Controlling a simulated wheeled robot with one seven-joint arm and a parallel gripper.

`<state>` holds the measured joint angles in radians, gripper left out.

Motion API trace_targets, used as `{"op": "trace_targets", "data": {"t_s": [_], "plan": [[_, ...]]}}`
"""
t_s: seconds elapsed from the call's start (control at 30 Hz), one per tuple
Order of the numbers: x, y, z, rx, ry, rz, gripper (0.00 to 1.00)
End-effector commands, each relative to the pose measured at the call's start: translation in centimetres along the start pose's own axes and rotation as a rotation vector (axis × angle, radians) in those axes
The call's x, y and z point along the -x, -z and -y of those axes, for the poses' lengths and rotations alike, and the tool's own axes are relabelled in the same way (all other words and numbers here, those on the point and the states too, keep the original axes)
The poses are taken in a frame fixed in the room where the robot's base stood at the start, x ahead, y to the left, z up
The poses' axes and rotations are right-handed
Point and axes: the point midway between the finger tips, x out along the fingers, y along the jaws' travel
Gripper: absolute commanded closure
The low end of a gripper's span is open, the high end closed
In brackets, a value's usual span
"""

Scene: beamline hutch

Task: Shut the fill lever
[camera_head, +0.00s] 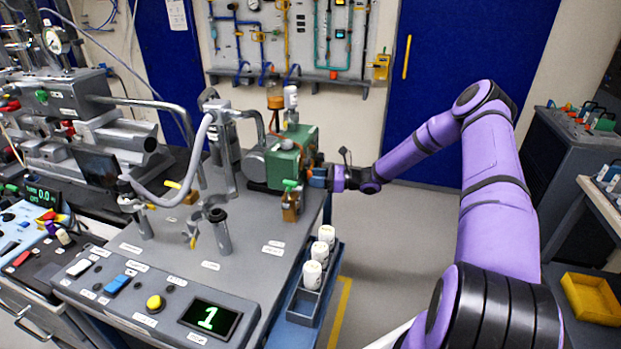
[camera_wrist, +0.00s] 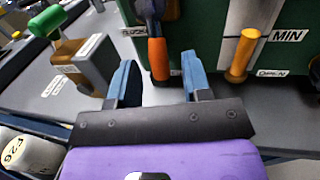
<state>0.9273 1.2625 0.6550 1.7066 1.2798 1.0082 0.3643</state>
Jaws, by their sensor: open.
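A green box (camera_head: 292,155) stands on the grey bench, with my gripper (camera_head: 322,177) at its right side. In the wrist view, a dark lever with an orange grip (camera_wrist: 158,58) hangs down the face of the green box (camera_wrist: 205,50). My gripper (camera_wrist: 161,82) is open, with one blue finger on each side of the orange grip and a gap visible on both sides. A yellow-orange lever (camera_wrist: 243,52) sits to the right, outside the fingers, near labels reading MIN and OPEN. A label left of the orange grip is partly hidden. I cannot tell for certain which lever is the fill lever.
A green-handled valve (camera_wrist: 47,22) on a tan block stands left of my fingers. White containers (camera_head: 312,275) stand in a grey rack (camera_head: 303,305) along the bench's right edge. A yellow tray (camera_head: 590,298) lies at the far right. The floor between is open.

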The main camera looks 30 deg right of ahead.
Motion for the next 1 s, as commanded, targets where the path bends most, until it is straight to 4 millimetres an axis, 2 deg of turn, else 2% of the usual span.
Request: {"op": "trace_targets", "data": {"t_s": [0.2,0.53,0.7,0.73,1.0], "plan": [[-1.8,0.0,0.0,0.000,0.000,-0.001,0.56],[-2.0,0.0,0.0,0.000,0.000,-0.001,0.56],[-2.0,0.0,0.0,0.000,0.000,-0.001,0.95],[-2.0,0.0,0.0,0.000,0.000,-0.001,1.00],[-2.0,0.0,0.0,-0.008,0.000,0.001,1.00]]}}
